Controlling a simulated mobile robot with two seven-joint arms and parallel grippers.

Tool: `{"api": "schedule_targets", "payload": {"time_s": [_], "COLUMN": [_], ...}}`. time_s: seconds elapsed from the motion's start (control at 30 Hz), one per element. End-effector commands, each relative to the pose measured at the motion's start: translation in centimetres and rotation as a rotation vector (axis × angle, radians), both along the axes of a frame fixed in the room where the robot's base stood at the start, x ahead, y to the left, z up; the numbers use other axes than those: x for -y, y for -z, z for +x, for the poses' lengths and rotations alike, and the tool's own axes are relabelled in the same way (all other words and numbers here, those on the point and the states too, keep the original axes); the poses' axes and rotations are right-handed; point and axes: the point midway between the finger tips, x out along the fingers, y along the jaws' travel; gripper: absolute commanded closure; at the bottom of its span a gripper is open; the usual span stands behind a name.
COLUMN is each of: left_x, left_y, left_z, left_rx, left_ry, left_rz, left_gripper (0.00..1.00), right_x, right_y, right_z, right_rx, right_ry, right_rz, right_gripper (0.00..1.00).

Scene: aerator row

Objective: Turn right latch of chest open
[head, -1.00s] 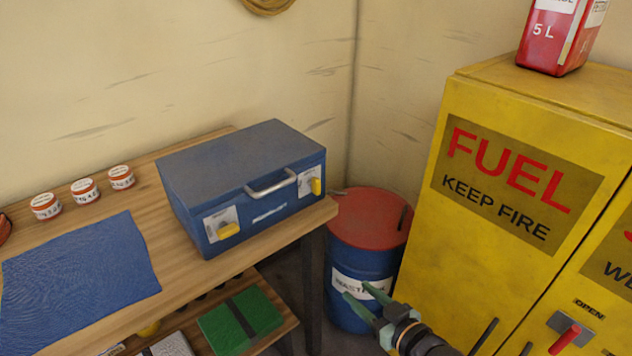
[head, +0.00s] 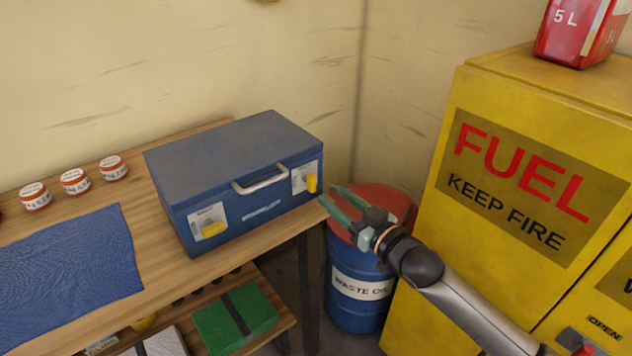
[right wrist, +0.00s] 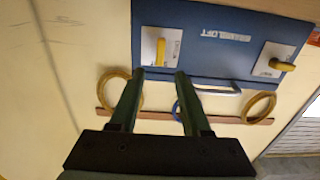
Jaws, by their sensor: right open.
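The blue chest (head: 205,165) stands closed on the workbench, with a metal handle (head: 262,181) on its front. Its right latch (head: 311,183) is a yellow knob on a white plate, pointing upright. The left latch (head: 214,229) is yellow and lies more sideways. The right wrist view shows the chest upside down, with the right latch (right wrist: 160,52) on the left and the left latch (right wrist: 283,66) on the right. My right gripper (head: 332,197) is open and empty, just right of the right latch, apart from it. In the right wrist view the fingertips (right wrist: 160,73) point towards that latch. My left gripper is not in view.
A waste oil drum (head: 358,288) stands behind and below my right gripper. A yellow fuel cabinet (head: 470,255) is on the right, with a red can (head: 575,38) on top. Several small tins (head: 75,182) and a blue cloth (head: 65,265) lie left of the chest.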

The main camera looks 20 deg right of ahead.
Motion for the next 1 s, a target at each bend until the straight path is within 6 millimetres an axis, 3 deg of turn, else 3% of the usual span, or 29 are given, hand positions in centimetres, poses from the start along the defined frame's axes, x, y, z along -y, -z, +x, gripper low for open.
{"api": "schedule_targets", "payload": {"time_s": [0.2, 0.4, 0.87, 1.0], "left_x": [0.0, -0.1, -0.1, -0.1], "left_y": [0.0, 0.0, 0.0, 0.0], "left_z": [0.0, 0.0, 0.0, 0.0], "left_rx": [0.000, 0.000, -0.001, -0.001], "left_ry": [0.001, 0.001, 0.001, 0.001], "left_rz": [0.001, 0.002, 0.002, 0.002], "left_gripper": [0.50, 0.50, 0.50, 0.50], "right_x": [-1.2, -2.1, -2.5, -2.5], "right_y": [-0.1, 0.0, 0.1, 0.1], "right_z": [3.5, 5.8, 6.8, 6.7], "right_rx": [0.001, 0.000, -0.001, -0.001], "right_ry": [0.002, 0.001, 0.000, 0.000], "right_rz": [0.000, 0.000, 0.000, 0.000], "right_gripper": [0.53, 0.53, 0.53, 0.66]}}
